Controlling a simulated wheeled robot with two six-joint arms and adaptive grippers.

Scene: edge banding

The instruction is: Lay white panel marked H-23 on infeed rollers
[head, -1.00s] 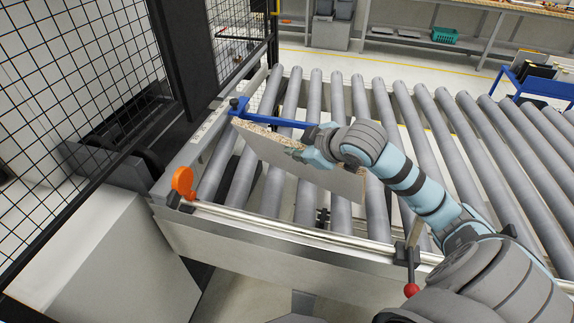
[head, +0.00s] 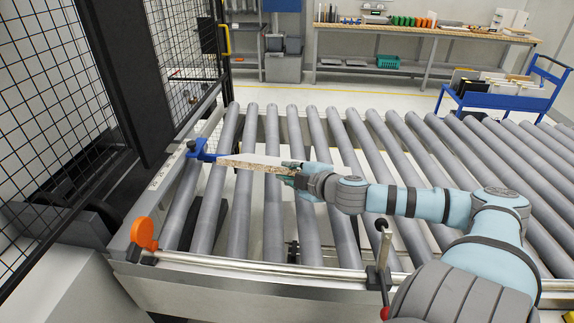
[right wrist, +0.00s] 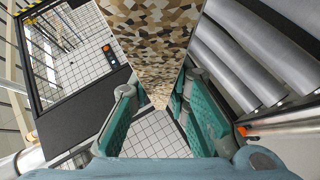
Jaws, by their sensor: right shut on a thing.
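The panel (head: 262,161) shows as a thin slab with a pale upper face and a speckled chipboard edge. It is held over the left part of the grey infeed rollers (head: 272,215); I cannot tell whether it touches them. No H-23 mark is visible. My right gripper (head: 290,172) is shut on the panel's right end. In the right wrist view the panel's chipboard edge (right wrist: 153,45) runs between the two teal fingers (right wrist: 155,112). My left gripper is not in view.
A blue stop (head: 205,152) stands at the panel's left end. An orange disc (head: 144,233) and a rail (head: 250,266) line the near side. A mesh guard (head: 45,100) stands at left. Rollers to the right are bare. A blue cart (head: 505,90) stands behind.

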